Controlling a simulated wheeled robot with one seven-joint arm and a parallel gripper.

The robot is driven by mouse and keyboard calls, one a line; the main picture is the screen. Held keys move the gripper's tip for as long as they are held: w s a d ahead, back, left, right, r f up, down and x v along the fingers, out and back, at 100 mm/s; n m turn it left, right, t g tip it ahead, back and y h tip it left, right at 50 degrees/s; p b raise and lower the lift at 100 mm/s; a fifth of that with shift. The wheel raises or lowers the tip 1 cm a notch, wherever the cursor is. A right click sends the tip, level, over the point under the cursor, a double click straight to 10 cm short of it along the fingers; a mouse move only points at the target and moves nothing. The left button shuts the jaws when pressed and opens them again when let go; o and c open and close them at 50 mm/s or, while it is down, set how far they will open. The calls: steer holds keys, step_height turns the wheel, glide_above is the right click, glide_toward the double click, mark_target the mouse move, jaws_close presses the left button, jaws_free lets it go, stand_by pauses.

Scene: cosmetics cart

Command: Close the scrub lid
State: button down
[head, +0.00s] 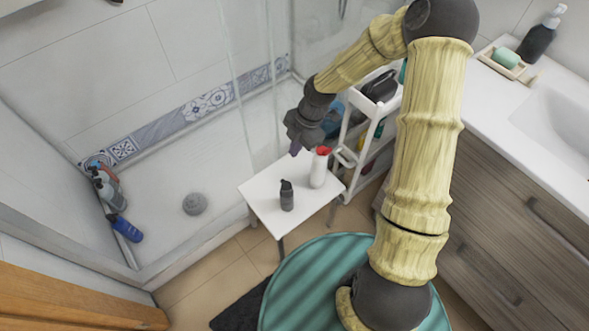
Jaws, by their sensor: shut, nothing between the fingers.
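A white bottle with a red top (319,168) stands upright on a small white table (262,189). A small dark grey bottle with a black top (287,196) stands to its lower left on the same table. I cannot read either label, so I cannot tell which is the scrub, and the lid's state is too small to make out. My gripper (295,150) is shut and empty, at the table's far side, left of the red top in the picture. It appears apart from the bottle, though the depth gap is hard to judge.
A white shelf cart (345,135) with several items stands behind the table, partly hidden by my arm. A sink counter (520,135) is at right. A shower tray (180,175) with bottles lies left, behind glass. The table's left part is clear.

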steer(key=b, duration=0.2)
glide_toward(282, 180)
steer(key=x, duration=0.5)
steer(key=shift+s+a+f, duration=0.15)
steer(key=shift+s+a, duration=0.05)
steer(key=shift+w+f, duration=0.1)
steer(key=shift+f, duration=0.3)
steer(key=shift+w+f, duration=0.1)
